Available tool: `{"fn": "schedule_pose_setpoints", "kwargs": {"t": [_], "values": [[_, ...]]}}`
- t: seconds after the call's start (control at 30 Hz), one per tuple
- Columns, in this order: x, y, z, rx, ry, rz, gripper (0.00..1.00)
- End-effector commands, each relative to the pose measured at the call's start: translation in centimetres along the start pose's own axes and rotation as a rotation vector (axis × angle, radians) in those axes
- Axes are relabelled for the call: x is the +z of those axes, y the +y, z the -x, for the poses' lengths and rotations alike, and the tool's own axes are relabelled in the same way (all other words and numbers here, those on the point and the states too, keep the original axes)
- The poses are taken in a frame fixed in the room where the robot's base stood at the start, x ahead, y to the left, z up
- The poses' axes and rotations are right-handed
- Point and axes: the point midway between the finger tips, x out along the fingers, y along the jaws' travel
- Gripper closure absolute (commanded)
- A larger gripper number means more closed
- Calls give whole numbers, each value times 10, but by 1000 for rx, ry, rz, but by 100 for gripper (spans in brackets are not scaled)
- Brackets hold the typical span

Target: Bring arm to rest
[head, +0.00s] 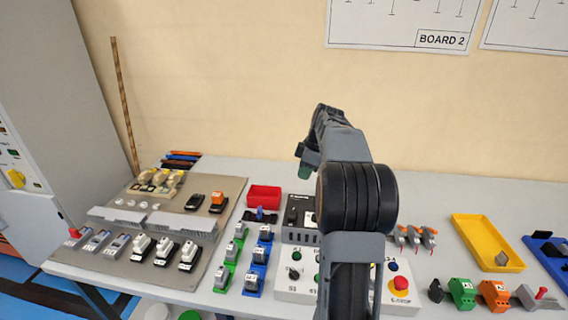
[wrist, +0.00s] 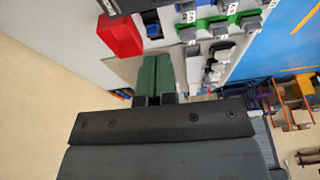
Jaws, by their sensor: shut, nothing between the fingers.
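My arm rises from the bottom centre of the head view, folds at a thick black joint and reaches back toward the wall. My gripper (head: 305,171) hangs above the back of the workbench (head: 430,190), its green tip just left of the joint. In the wrist view the two green fingers of my gripper (wrist: 157,72) lie side by side, shut, with nothing between them. The fingers touch nothing that I can see. The arm hides part of the control box (head: 400,292) with its red knob.
A red tray (head: 264,196) stands below and left of the gripper. A grey panel (head: 135,262) with several devices fills the bench's left part. A yellow tray (head: 470,232) stands at right. A grey cabinet (head: 50,120) stands far left. The bench's back right strip is clear.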

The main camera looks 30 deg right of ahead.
Motion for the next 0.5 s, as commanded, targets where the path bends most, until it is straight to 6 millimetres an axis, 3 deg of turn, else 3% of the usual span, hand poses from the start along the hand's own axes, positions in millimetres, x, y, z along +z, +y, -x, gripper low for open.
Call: {"fn": "schedule_pose_setpoints", "kwargs": {"t": [0.27,0.37,0.5], "values": [[0,0,0,2,0,-37,100],[1,4,-1,24,-2,-148,100],[18,-4,-30,29,-43,-460,100]]}}
